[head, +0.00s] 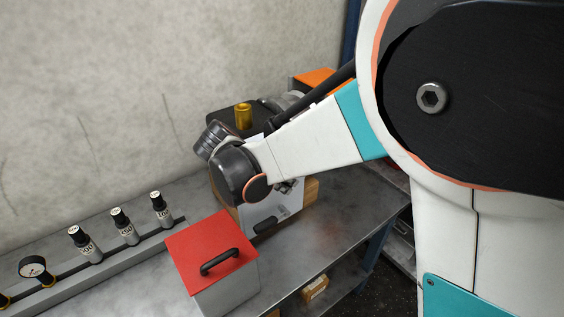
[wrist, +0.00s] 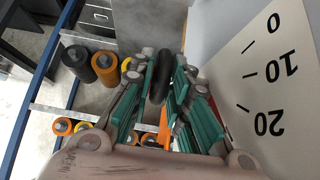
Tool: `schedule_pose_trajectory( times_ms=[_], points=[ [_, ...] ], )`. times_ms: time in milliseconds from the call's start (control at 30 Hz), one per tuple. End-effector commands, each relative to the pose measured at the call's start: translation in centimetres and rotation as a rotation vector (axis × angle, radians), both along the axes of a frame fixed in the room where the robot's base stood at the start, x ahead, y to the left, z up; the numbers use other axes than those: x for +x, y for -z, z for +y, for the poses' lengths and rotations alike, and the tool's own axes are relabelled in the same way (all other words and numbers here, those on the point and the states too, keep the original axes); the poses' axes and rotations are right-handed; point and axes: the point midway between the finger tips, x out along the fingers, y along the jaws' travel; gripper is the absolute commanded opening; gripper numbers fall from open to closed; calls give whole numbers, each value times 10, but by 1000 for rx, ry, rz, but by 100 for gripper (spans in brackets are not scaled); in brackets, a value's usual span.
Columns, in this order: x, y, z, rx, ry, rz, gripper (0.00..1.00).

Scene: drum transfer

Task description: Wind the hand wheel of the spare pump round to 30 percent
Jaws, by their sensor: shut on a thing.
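In the wrist view my gripper (wrist: 168,92) has its teal-padded fingers closed on a black rounded bar, which looks like part of the hand wheel (wrist: 162,72). A pale scale plate (wrist: 262,85) stands to the right of the fingers, marked 0, 10 and 20 and seen upside down. An orange strip shows between the fingers; I cannot tell whether it is a pointer. The rest of the wheel and the 30 mark are not visible. In the head view the pump housing (head: 243,115), with a brass top piece, stands behind my wrist, which hides the wheel and fingers.
A grey box with a red lid (head: 212,250) and black handle stands on the metal bench, in front of the pump. In the wrist view, black and orange rollers (wrist: 105,68) lie lower down at left.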

Motion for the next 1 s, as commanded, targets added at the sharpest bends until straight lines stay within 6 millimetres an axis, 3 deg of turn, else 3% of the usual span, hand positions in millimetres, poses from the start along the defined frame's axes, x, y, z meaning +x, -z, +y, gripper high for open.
schedule_pose_trajectory(
  times_ms=[133,167,233,267,667,1000],
  points=[
    [0,0,0,1,-1,0,0],
    [0,0,0,1,-1,0,19],
    [0,0,0,1,0,1,35],
    [0,0,0,1,0,1,37],
    [-2,-5,4,0,-1,1,37],
    [-21,-44,31,1,-2,1,37]
  ],
)
